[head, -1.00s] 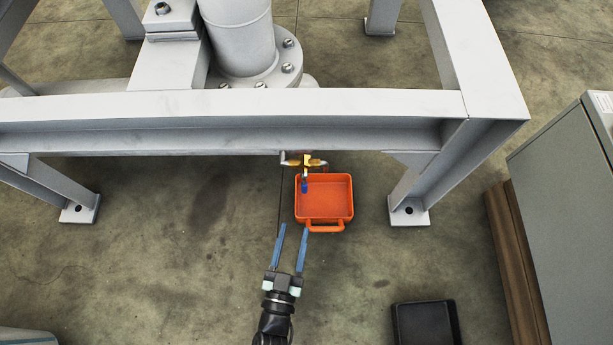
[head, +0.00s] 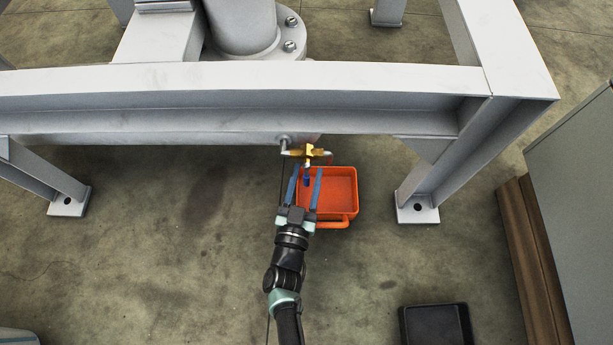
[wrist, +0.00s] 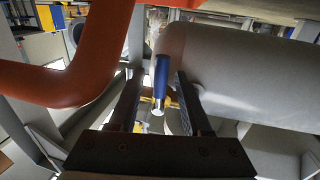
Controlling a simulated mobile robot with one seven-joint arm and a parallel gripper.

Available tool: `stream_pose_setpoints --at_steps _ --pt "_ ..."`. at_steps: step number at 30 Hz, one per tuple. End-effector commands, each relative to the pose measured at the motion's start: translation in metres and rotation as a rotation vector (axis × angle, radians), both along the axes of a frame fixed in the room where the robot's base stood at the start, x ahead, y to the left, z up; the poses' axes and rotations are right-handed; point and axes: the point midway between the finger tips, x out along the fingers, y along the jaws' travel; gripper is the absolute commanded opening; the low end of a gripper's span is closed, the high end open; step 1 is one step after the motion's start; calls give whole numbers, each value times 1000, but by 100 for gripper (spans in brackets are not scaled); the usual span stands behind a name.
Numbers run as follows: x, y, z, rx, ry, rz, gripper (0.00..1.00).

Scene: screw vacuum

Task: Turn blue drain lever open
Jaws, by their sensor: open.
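The blue drain lever (head: 306,181) hangs below a brass valve (head: 309,152) under the grey frame beam. My gripper (head: 305,172) is open, with its two fingers reaching up on either side of the lever in the head view. In the wrist view the blue lever (wrist: 161,77) shows between the open fingers (wrist: 155,92), with part of the brass valve behind it. The lever looks apart from both fingers; exact depth is hard to tell.
An orange tray (head: 340,188) sits under the valve, and its orange handle (wrist: 70,84) looms large in the wrist view. The grey beam (head: 200,118) runs above. A black bin (head: 436,326) and a grey cabinet (head: 580,165) are at the right.

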Motion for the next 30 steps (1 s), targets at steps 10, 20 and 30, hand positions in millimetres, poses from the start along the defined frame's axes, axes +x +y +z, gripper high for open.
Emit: stream_pose_setpoints --at_steps 10,20,30 --pt "0 0 0 0 0 0 16" --pt "0 0 0 0 0 0 0" --pt "-1 0 0 0 0 0 0"
